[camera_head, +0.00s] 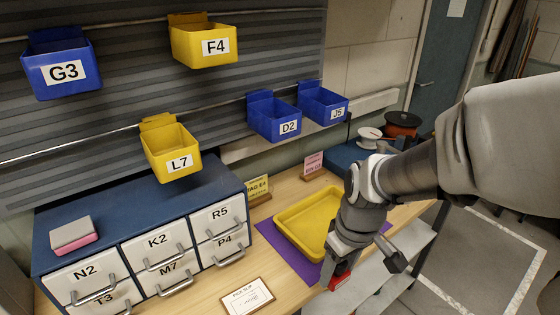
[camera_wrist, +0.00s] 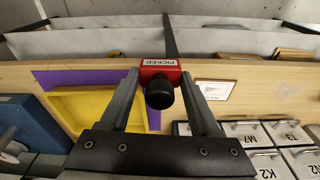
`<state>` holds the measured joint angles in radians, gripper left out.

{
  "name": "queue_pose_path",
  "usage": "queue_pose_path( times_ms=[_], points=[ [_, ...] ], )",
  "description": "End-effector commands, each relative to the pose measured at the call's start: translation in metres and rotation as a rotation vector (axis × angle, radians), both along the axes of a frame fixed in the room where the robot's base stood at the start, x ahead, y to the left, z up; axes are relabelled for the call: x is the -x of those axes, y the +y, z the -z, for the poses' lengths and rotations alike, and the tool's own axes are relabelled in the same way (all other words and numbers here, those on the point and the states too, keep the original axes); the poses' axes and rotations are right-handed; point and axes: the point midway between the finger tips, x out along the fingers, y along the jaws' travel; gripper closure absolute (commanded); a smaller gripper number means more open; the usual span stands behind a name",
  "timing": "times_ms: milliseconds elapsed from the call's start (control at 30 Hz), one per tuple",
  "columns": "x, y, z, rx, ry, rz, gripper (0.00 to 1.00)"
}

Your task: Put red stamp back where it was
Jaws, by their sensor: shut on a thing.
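The red stamp (camera_wrist: 160,72) has a black knob handle and a white label reading "PICKED". My gripper (camera_wrist: 160,95) is shut on it, with one finger on each side in the wrist view. In the head view the red stamp (camera_head: 341,281) shows below my gripper (camera_head: 340,268), near the front edge of the bench, right of the purple mat (camera_head: 268,236). Whether it touches the bench cannot be told.
A yellow tray (camera_head: 283,222) lies on the purple mat. A blue drawer cabinet (camera_head: 130,205) with labelled drawers stands left, with a grey and pink block (camera_head: 73,234) on top. A framed card (camera_head: 247,297) lies on the bench. Blue and yellow bins hang above.

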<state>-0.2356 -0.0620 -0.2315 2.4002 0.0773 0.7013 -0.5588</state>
Motion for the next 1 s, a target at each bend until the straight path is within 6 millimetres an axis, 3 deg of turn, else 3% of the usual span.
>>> queue_pose_path(
  times_ms=[300, 500, 667, 867, 1000],
  points=[
    [-0.03, 0.061, 0.042, 0.002, 0.005, -0.005, 0.72],
    [-0.044, 0.087, 0.059, 0.001, 0.001, -0.002, 0.72],
    [-0.047, 0.093, 0.066, 0.001, 0.002, 0.0, 0.73],
    [-0.046, 0.093, 0.096, 0.001, 0.004, 0.001, 0.73],
    [-0.047, 0.093, 0.103, 0.0, 0.001, 0.0, 0.73]
  ],
)
